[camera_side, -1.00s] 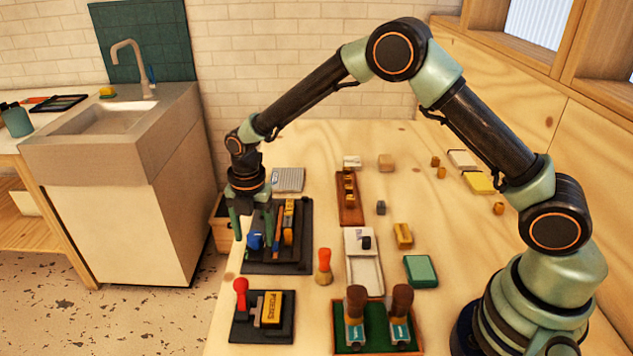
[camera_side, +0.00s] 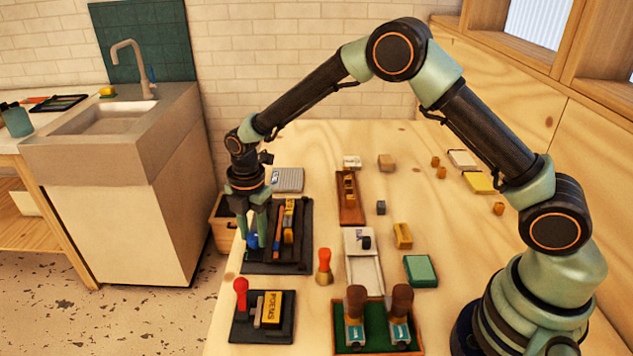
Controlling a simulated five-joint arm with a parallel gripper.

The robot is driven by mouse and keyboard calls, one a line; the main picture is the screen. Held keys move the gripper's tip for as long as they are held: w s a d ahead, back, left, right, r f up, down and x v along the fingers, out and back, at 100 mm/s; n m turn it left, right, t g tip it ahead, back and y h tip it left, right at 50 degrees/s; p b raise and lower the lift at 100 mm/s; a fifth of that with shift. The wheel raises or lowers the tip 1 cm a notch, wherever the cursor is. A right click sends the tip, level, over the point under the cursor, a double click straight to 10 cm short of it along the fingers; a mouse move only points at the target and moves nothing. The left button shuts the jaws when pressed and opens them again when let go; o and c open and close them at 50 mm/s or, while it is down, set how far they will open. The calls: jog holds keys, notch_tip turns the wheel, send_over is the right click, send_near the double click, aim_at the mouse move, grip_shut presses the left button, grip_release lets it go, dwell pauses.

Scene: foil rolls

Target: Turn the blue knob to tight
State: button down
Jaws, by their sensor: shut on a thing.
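The blue knob (camera_side: 251,242) is at the left side of a dark tray-like press (camera_side: 272,268) on the table's left edge. My gripper (camera_side: 253,236) points straight down over it, with its green fingers on either side of the knob, shut on it. The fingers hide much of the knob. I cannot read any tight mark or the knob's angle from here. A blue and orange strip and a yellow foil roll (camera_side: 289,212) lie in the press just right of the fingers.
A second dark holder (camera_side: 246,331) with a red-handled tool and a POEMS block stands in front. A red-handled stamp (camera_side: 324,268) stands right of the press. A green-lined tray (camera_side: 376,348) holds two brown-handled tools.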

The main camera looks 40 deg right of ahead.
jog(key=m, duration=1.3)
jog(key=shift+w+a+m, duration=0.1)
jog(key=shift+m, duration=0.3)
jog(key=m, duration=1.2)
jog(key=shift+m+g, duration=0.3)
jog(key=shift+m, duration=0.1)
jog(key=shift+c, duration=2.2)
grip_release()
jog(key=shift+w, duration=0.1)
